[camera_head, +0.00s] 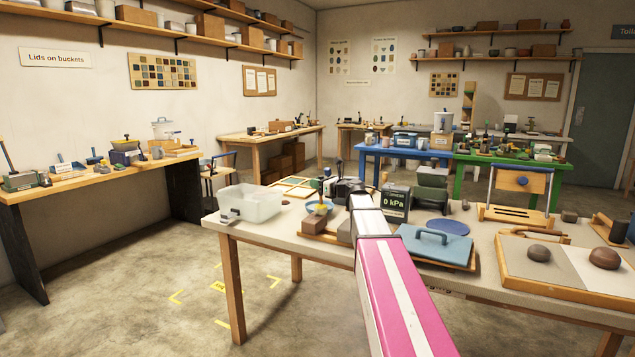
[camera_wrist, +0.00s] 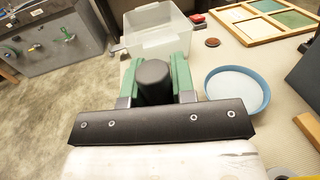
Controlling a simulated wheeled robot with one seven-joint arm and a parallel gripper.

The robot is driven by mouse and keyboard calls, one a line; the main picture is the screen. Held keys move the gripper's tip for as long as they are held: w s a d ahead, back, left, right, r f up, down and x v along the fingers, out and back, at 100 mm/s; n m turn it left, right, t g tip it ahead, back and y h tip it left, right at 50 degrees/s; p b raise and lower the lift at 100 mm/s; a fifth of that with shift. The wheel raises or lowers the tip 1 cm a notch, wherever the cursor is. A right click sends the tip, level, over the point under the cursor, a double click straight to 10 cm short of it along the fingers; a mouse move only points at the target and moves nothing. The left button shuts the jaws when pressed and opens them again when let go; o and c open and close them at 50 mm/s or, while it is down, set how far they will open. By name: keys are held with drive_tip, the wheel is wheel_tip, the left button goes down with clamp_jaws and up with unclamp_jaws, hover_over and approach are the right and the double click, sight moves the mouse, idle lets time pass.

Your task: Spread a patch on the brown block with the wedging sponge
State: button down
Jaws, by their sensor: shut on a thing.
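My gripper (camera_wrist: 154,72) has its green fingers closed on both sides of a dark grey, round-topped knob (camera_wrist: 154,84). The knob's lower part is hidden, and I cannot tell whether it belongs to the wedging sponge. In the head view my gripper (camera_head: 343,187) is partly hidden by my pink arm, above the left half of the near table. No patch can be made out on the brown block.
A blue bowl (camera_wrist: 238,90) stands right of my gripper in the wrist view. A clear bin (camera_head: 250,204) stands at the table's left end. A display reading 0 kPa (camera_head: 395,201) and a blue plate with a handle (camera_head: 437,246) lie right of my arm.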

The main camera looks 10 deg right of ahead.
drive_tip(key=shift+f, duration=0.2)
idle(0.5)
drive_tip(key=a, duration=0.1)
drive_tip(key=a+r, duration=0.1)
drive_tip(key=a, duration=0.2)
drive_tip(key=shift+s+r, duration=0.3)
drive_tip(key=shift+s, duration=0.1)
idle(0.6)
drive_tip(key=shift+f, duration=0.8)
